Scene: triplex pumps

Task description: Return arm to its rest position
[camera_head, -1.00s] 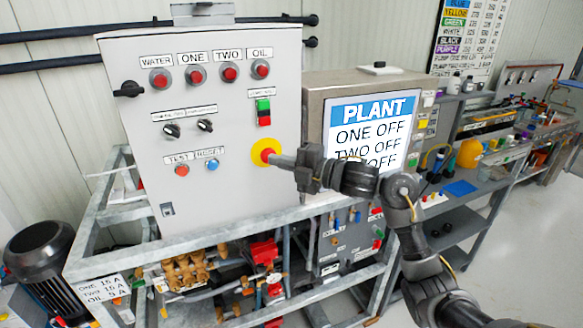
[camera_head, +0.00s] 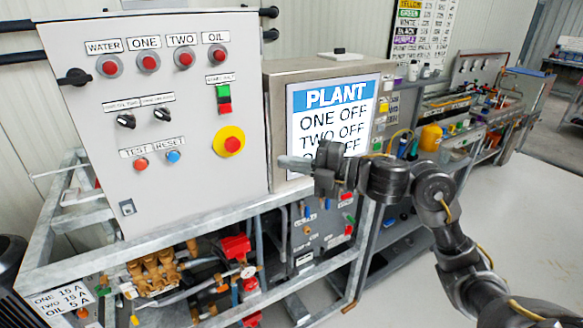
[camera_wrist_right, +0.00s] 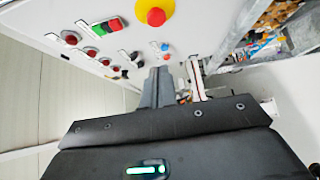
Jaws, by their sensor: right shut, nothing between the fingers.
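My right gripper (camera_head: 290,164) is in front of the gap between the control panel and the plant screen. Its fingers point left and are shut with nothing between them. In the right wrist view the closed fingers (camera_wrist_right: 159,87) point toward the panel face, apart from the red emergency knob on its yellow disc (camera_wrist_right: 155,12). In the head view that knob (camera_head: 232,145) is left of the fingertips, with clear space between. My right arm comes in from the lower right. My left gripper is not in view.
The white control panel (camera_head: 150,200) carries several red lamps, switches and buttons. The plant screen (camera_head: 335,120) stands right behind the gripper. A metal frame (camera_head: 200,245) with pumps and valves is below. A cluttered bench (camera_head: 460,130) runs along the right; the floor (camera_head: 530,220) at right is clear.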

